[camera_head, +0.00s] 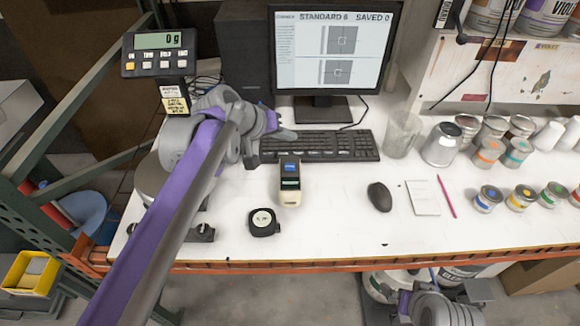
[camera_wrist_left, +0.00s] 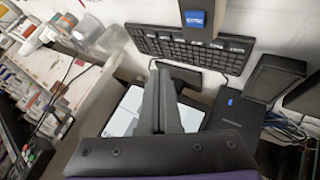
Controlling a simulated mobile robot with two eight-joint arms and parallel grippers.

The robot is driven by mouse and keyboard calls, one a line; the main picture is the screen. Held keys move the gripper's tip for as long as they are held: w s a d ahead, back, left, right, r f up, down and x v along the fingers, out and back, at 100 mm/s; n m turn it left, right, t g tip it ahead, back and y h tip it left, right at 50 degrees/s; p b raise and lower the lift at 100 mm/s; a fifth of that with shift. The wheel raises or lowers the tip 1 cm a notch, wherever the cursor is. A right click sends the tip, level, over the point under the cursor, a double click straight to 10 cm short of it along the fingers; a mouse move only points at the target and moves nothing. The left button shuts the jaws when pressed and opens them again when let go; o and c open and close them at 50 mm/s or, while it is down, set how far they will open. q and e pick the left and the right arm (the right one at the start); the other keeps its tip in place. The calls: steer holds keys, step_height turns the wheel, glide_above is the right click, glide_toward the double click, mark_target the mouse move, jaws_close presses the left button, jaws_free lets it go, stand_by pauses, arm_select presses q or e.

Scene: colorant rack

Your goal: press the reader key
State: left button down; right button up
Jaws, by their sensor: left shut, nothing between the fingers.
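The reader (camera_head: 288,193) is a cream and black hand-held device lying on the white table in front of the keyboard. Its blue key (camera_head: 290,167) is at its far end, above a small lit display. The blue key also shows at the top of the left wrist view (camera_wrist_left: 195,19). My left gripper (camera_head: 287,134) is shut and empty, over the keyboard's left part, beyond the reader and apart from the key. Its closed fingers show in the left wrist view (camera_wrist_left: 163,85). Part of my right arm shows at the bottom right; its fingers cannot be made out.
The keyboard (camera_head: 325,146) and monitor (camera_head: 333,50) stand behind; the screen reads "STANDARD 6" and "SAVED 0". A round black gauge (camera_head: 263,222) lies front left of the reader, a mouse (camera_head: 380,197) to the right. Cans (camera_head: 487,199) fill the right side. The scale (camera_head: 160,52) reads 0 g.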

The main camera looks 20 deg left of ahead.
mark_target(287, 169)
arm_select(q)
steer(key=f+b, duration=0.4)
steer(key=f, duration=0.3)
steer(key=shift+s, duration=0.2)
steer(key=shift+w+f, duration=0.15)
steer(key=shift+f, duration=0.25)
arm_select(e)
step_height(287, 169, down, 6)
steer(key=s, duration=0.2)
steer(key=shift+s, duration=0.2)
steer(key=shift+f, duration=0.15)
stand_by(0.5)
arm_select(q)
steer(key=shift+f, duration=0.4)
arm_select(e)
steer(key=shift+s+f, duration=0.1)
arm_select(q)
steer(key=shift+f+b, duration=0.35)
arm_select(e)
steer(key=shift+f+g, duration=0.2)
steer(key=shift+g, duration=0.1)
stand_by(0.4)
arm_select(q)
steer(key=shift+r+p, duration=0.6)
steer(key=shift+r, duration=0.15)
arm_select(e)
steer(key=shift+w+r, duration=0.25)
steer(key=shift+r, duration=0.5)
